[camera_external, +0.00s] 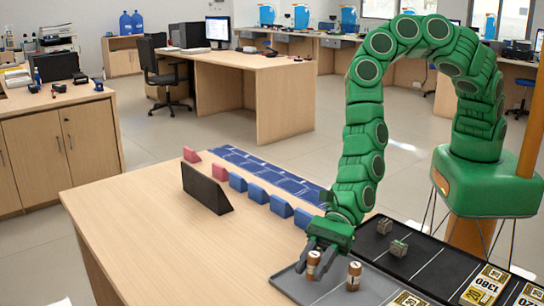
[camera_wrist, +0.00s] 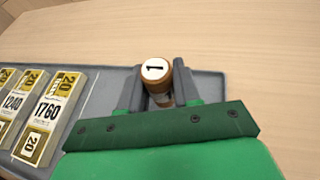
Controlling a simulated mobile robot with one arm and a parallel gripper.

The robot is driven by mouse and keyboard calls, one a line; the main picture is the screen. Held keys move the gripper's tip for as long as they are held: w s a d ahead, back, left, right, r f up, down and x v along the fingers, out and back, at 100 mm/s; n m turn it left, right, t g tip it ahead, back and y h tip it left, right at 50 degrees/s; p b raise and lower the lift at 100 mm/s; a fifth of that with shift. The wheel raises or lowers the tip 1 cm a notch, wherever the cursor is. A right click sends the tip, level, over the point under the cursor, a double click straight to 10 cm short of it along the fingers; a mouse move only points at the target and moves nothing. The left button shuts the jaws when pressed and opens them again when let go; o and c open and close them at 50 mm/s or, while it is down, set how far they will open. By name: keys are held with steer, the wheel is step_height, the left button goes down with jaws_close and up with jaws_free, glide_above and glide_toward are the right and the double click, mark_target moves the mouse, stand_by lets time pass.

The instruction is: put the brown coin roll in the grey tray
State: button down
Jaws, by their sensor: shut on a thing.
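A brown coin roll (camera_external: 313,264) with a white end is upright between the fingers of my gripper (camera_external: 315,256), which is shut on it. In the wrist view the roll (camera_wrist: 157,74) shows a "1" on its white end, with a dark finger on each side. The roll is over the left part of the grey tray (camera_external: 335,294); I cannot tell whether its bottom touches the tray floor. The tray (camera_wrist: 102,92) lies beneath the gripper in the wrist view. A second brown roll (camera_external: 354,275) stands upright in the tray, to the right of the held one.
Banded note packs (camera_wrist: 47,112) lie at the tray's other end. A black upright plate (camera_external: 205,188) and several blue blocks (camera_external: 257,193) stand further left.

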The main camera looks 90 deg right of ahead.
steer(key=shift+f, duration=1.1)
steer(key=shift+f, duration=0.1)
steer(key=c, duration=0.8)
jaws_free()
steer(key=shift+v, duration=6.05)
